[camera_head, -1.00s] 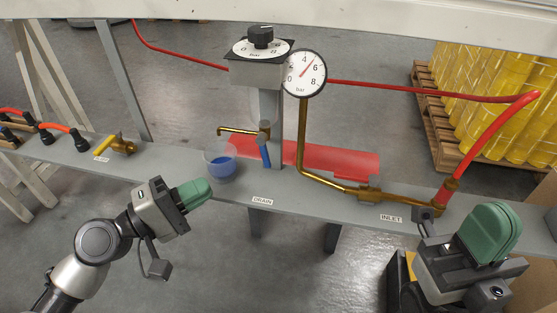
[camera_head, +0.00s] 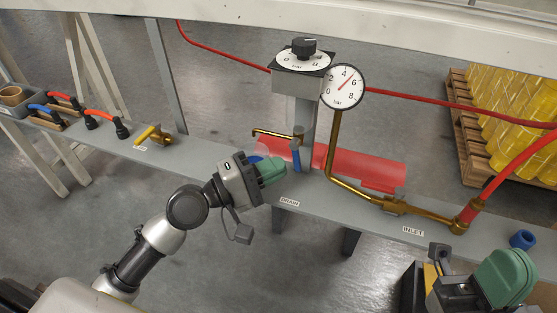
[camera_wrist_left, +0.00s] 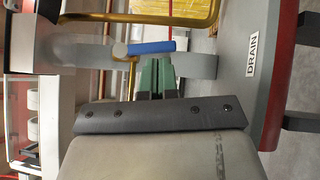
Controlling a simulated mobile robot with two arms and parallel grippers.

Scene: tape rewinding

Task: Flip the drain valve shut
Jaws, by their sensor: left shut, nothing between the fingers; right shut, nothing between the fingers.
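The drain valve's blue handle (camera_head: 296,155) hangs down from a brass fitting under the grey regulator column, above the DRAIN label (camera_head: 289,202). A thin brass spout (camera_head: 270,133) runs left from it. My left gripper (camera_head: 284,169) has its green fingers shut and empty, just left of and below the handle. In the left wrist view the blue handle (camera_wrist_left: 152,47) lies just beyond the shut green fingertips (camera_wrist_left: 157,62); I cannot tell whether they touch. My right gripper (camera_head: 508,277) is shut and empty at the lower right, away from the valve.
A gauge (camera_head: 343,86) and a dial knob (camera_head: 304,47) stand above. The brass inlet pipe (camera_head: 360,193) runs right. A yellow-handled valve (camera_head: 152,136) is at left; the shelf between is clear.

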